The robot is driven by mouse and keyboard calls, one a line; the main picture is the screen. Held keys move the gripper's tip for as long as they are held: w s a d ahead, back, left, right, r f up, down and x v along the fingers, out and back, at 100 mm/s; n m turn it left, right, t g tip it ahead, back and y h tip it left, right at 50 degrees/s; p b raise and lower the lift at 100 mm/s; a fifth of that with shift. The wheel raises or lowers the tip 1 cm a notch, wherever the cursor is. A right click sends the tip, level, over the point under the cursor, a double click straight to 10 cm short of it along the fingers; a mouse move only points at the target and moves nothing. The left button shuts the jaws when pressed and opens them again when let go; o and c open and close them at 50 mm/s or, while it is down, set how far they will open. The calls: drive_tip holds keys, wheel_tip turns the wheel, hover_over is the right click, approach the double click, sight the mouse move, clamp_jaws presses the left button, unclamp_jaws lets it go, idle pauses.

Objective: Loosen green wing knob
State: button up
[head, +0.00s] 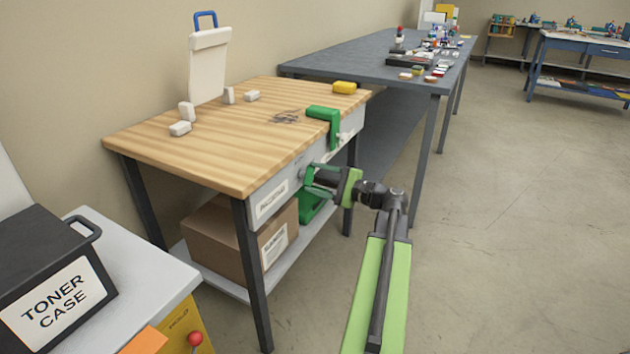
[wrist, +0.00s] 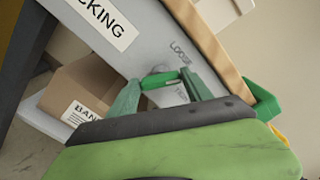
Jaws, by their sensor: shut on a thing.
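The green wing knob (wrist: 160,79) is on the grey front panel of the wooden-topped bench, beside lettering that reads roughly LOOS and TIGH, partly covered. In the wrist view my gripper (wrist: 160,86) has its two green fingers on either side of the knob, shut on it. In the head view my gripper (head: 309,178) reaches the panel from the right, and its fingers largely hide the knob there.
A green clamp-like bracket (head: 325,114) sits on the bench edge above my gripper. A yellow block (head: 344,87) and several white blocks lie on the wooden top (head: 215,140). A cardboard box (head: 215,235) stands on the lower shelf. The floor on the right (head: 500,220) is clear.

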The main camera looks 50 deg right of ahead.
drive_tip(key=n, duration=0.6)
drive_tip(key=shift+a+f, duration=0.15)
drive_tip(key=shift+f, duration=0.05)
idle(0.4)
drive_tip(key=o, duration=1.4)
drive_tip(key=shift+c, duration=0.2)
drive_tip(key=shift+s, duration=0.1)
